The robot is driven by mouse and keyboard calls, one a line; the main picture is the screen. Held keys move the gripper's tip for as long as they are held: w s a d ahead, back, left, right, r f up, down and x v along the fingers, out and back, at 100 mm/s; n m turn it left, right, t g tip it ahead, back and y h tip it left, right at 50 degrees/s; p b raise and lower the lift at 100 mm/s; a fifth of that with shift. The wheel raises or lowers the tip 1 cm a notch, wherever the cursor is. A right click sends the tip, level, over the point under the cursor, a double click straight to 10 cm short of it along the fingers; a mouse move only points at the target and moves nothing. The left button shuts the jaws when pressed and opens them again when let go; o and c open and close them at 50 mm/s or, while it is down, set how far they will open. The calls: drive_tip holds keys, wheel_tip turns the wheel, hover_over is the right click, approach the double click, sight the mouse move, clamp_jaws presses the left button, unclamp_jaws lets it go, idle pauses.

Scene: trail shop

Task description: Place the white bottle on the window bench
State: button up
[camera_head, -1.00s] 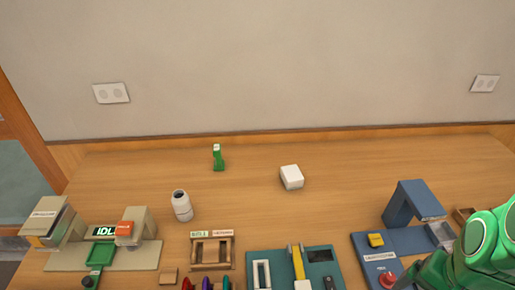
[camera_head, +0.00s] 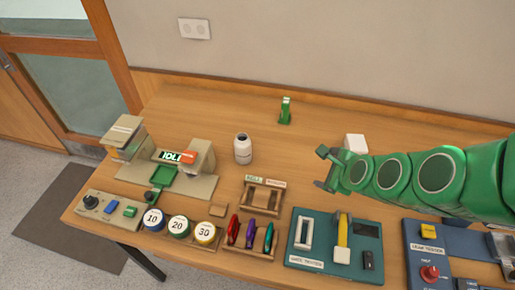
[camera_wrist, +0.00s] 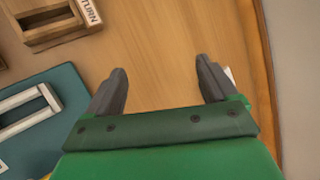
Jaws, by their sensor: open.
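The white bottle (camera_head: 243,149) stands upright on the wooden table, left of my gripper and behind the small wooden rack. It has a dark ring at its top. My gripper (camera_head: 322,169) is open and empty, held above the table to the right of the bottle. In the wrist view its two dark fingers (camera_wrist: 160,85) are spread over bare wood, and the bottle is not in that view. No window bench can be made out in these frames.
A wooden rack (camera_head: 263,196) and a teal station (camera_head: 300,262) stand in front of my gripper. A beige machine (camera_head: 187,187) stands left of the bottle. A green figure (camera_head: 285,111) and a white block (camera_head: 355,143) are at the back. Open table lies between the bottle and the figure.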

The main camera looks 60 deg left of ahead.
sight(246, 151)
drive_tip(key=s+a+f+m+y, duration=0.1)
drive_tip(key=s+a+m, duration=0.2)
drive_tip(key=a, duration=0.3)
drive_tip(key=s+a+f+m+y, duration=0.2)
drive_tip(key=s+a+m, duration=0.1)
drive_tip(key=s+a, duration=0.2)
drive_tip(key=s+a+f+m+y, duration=0.1)
drive_tip(key=s+a+f+m, duration=0.1)
drive_tip(key=s+a+m, duration=0.2)
drive_tip(key=shift+s+a+f+y, duration=0.15)
drive_tip(key=shift+s+a, duration=0.1)
drive_tip(key=shift+a, duration=0.5)
drive_tip(key=shift+s+a+f+y, duration=0.15)
drive_tip(key=shift+s+a, duration=0.1)
drive_tip(key=shift+a, duration=0.5)
drive_tip(key=shift+a+r, duration=0.1)
drive_tip(key=shift+a, duration=0.15)
drive_tip(key=shift+a, duration=0.1)
drive_tip(key=shift+a, duration=0.35)
drive_tip(key=shift+w+a+f, duration=0.2)
drive_tip(key=shift+a+f, duration=0.2)
drive_tip(key=shift+a, duration=0.1)
drive_tip(key=shift+a, duration=0.15)
drive_tip(key=shift+r+x, duration=0.2)
drive_tip(key=shift+x, duration=0.65)
drive_tip(key=shift+r+x, duration=0.2)
drive_tip(key=shift+x, duration=1.6)
